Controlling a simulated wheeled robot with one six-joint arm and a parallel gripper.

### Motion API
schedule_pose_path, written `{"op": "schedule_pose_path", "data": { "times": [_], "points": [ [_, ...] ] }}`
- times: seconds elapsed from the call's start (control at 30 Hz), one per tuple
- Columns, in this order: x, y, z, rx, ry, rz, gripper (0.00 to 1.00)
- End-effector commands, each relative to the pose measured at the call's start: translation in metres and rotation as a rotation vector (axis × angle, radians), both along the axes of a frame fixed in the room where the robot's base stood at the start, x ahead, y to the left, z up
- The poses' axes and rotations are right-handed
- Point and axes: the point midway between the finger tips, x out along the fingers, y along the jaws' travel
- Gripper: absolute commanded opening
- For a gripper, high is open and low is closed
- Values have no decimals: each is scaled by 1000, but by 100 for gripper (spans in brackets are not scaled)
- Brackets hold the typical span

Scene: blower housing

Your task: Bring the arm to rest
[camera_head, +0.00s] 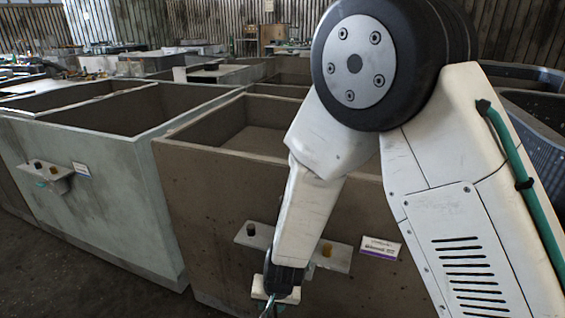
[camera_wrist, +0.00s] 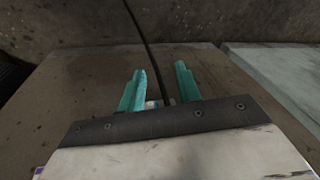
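My arm reaches down across the right half of the head view, in front of a large brown bin (camera_head: 215,200). My gripper (camera_head: 268,304) hangs low by the bin's front face, partly cut off by the bottom edge of the picture. In the wrist view my gripper (camera_wrist: 162,80) shows two teal fingers standing apart. A dark cable runs down between them, and a small pale patch shows low between their bases; I cannot tell what it is. No held object is visible.
A small ledge (camera_head: 284,249) with a dark and an amber piece juts from the brown bin near my forearm, beside a white label (camera_head: 380,247). A pale green bin (camera_head: 100,190) with a similar ledge stands left. Dark floor (camera_head: 60,275) is clear at lower left.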

Motion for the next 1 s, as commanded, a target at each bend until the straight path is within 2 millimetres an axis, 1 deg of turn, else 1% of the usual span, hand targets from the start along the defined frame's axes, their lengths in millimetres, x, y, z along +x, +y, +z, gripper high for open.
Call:
{"op": "schedule_pose_path", "data": {
  "times": [0.03,0.17,0.2,0.27,0.3,0.37,0.4,0.47,0.5,0.7,0.8,0.9,1.0],
  "points": [
    [-5,-5,22,18,37,33,34],
    [-26,-26,77,42,142,131,34],
    [-32,-36,94,43,170,159,34],
    [-42,-53,120,43,205,195,34],
    [-49,-65,136,38,226,218,34],
    [-59,-84,160,28,251,246,34],
    [-67,-97,175,19,266,262,34],
    [-78,-118,197,2,283,281,34],
    [-86,-132,211,-11,291,288,34],
    [-127,-199,270,-84,304,292,34],
    [-148,-230,294,-123,288,266,34],
    [-168,-256,314,-157,249,225,34],
    [-179,-274,329,-176,183,173,34]
  ]
}}
